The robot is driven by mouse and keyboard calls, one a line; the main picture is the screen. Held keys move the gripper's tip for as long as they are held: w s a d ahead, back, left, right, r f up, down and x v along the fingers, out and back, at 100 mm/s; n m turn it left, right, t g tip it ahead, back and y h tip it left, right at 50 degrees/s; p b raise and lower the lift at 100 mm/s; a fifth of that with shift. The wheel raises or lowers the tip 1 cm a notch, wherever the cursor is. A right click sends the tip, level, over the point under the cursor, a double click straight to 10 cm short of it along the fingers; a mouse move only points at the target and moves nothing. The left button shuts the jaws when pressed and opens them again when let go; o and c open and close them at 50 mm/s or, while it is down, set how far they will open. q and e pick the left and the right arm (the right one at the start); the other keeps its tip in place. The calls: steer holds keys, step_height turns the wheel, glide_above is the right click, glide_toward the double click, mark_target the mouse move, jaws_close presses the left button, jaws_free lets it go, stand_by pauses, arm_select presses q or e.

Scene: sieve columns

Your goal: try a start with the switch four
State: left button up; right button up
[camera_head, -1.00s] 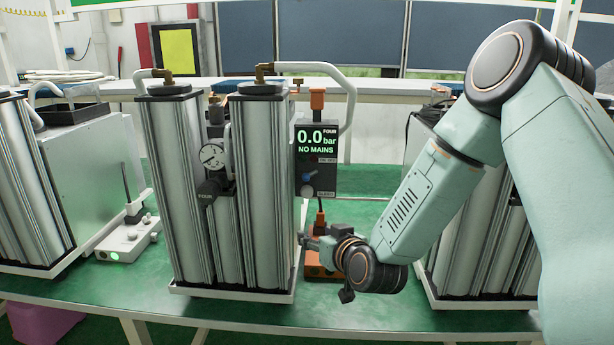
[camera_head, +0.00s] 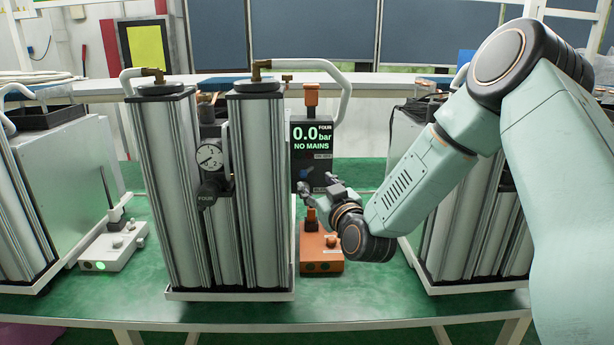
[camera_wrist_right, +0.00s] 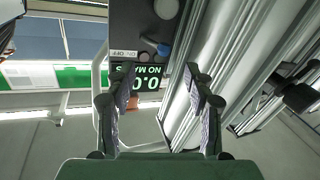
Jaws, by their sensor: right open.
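The middle sieve column unit four (camera_head: 258,190) stands upright on the table. Its dark control box (camera_head: 318,164) hangs on its right side, and the display reads FOUR, 0.0 bar, NO MAINS. A switch with a blue lever (camera_head: 305,173) is below the display. In the right wrist view, the blue lever (camera_wrist_right: 155,45) appears beside an OFF/ON label (camera_wrist_right: 123,53), all upside down. My right gripper (camera_head: 318,186) is open and empty in front of the box's lower part. Its fingertips (camera_wrist_right: 161,75) are apart, with the lever ahead between them. Contact cannot be told. My left gripper is not in view.
An orange box (camera_head: 320,254) sits on the green table below the control box. A pressure gauge (camera_head: 209,157) is between the columns. Similar column units stand left (camera_head: 22,200) and right (camera_head: 470,250). A white box with a green light (camera_head: 112,246) lies left.

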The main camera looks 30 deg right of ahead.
mark_target(307, 173)
steer(key=x, duration=0.6)
steer(key=shift+w, duration=0.2)
steer(key=shift+w+d+f, duration=0.1)
steer(key=shift+w+f, duration=0.05)
steer(key=shift+w, duration=0.1)
steer(key=shift+c, duration=0.4)
steer(key=shift+w+d+f, duration=0.1)
steer(key=shift+w, duration=0.05)
steer(key=c, duration=0.3)
steer(key=shift+s, duration=0.35)
steer(key=c, duration=0.5)
steer(key=shift+r, duration=0.3)
jaws_close()
